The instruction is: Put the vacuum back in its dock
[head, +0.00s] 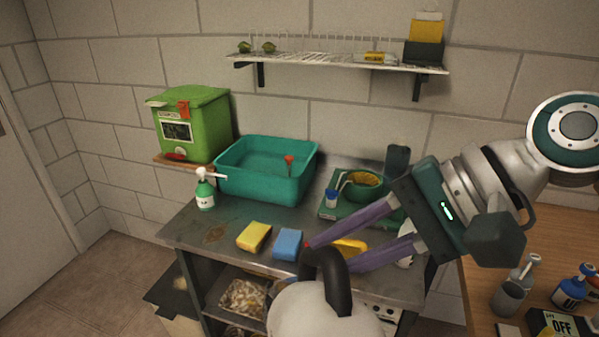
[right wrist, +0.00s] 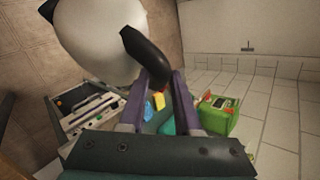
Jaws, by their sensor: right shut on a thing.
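The vacuum (head: 322,312) is a white rounded body with a black curved handle, at the bottom centre of the head view, cut off by the edge. My right gripper (head: 330,258), with purple fingers, comes in from the right and is shut on the black handle. In the right wrist view the white body of the vacuum (right wrist: 92,42) fills the upper left, and its handle reaches down between the fingertips (right wrist: 156,78). The vacuum hangs in front of the metal bench. I cannot make out the dock in either view. My left gripper is not in view.
The metal bench (head: 225,228) holds a teal tub (head: 262,193), a soap bottle (head: 205,190), a yellow sponge (head: 254,236), a blue sponge (head: 288,244) and a green tray with a bowl (head: 362,186). A green box (head: 192,125) stands behind. Bottles stand on the wooden table (head: 500,236) at right.

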